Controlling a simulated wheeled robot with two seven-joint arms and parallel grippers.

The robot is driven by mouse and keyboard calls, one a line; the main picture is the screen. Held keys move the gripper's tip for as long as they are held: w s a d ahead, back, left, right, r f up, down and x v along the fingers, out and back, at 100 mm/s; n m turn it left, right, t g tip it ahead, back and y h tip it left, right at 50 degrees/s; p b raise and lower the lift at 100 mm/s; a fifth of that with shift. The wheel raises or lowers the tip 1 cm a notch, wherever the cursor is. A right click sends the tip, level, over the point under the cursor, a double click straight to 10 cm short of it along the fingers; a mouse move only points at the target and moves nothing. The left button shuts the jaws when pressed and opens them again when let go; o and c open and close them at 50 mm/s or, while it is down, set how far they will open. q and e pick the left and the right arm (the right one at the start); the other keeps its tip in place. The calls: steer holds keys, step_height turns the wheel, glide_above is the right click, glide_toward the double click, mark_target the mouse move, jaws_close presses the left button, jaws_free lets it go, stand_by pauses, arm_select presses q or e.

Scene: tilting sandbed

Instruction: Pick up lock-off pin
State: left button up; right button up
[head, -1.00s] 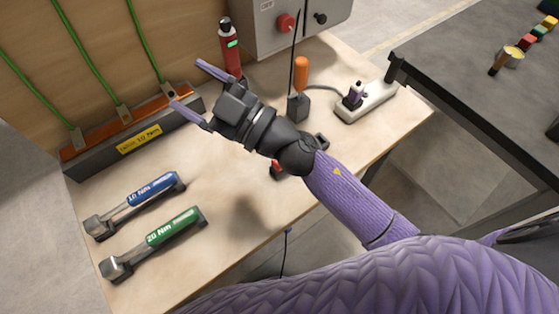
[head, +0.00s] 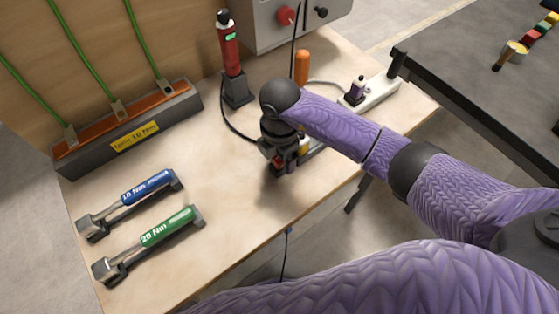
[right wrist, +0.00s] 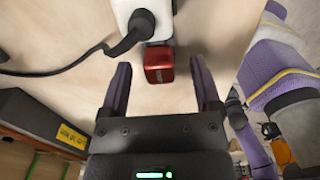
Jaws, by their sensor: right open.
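A small red block (right wrist: 158,64), which I take to be the lock-off pin, lies against the end of a white block (right wrist: 132,18) in the right wrist view. My right gripper (right wrist: 160,84) is open, with its purple fingers on either side of the red block and nothing held. I cannot tell whether the fingers touch it or how far below it lies. In the head view my right gripper (head: 280,168) points down over the bench's front part, and its wrist hides most of the spot. A bit of red shows there. My left gripper is not in view.
Blue (head: 140,192) and green (head: 160,232) torque wrenches lie at the left. A red screwdriver (head: 229,50) stands in a dark holder. A white power strip (head: 372,97) lies at the right. A black cable (right wrist: 60,68) runs near the white block.

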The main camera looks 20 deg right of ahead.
steer(key=shift+f, duration=0.45)
steer(key=shift+a+r, duration=0.1)
jaws_close()
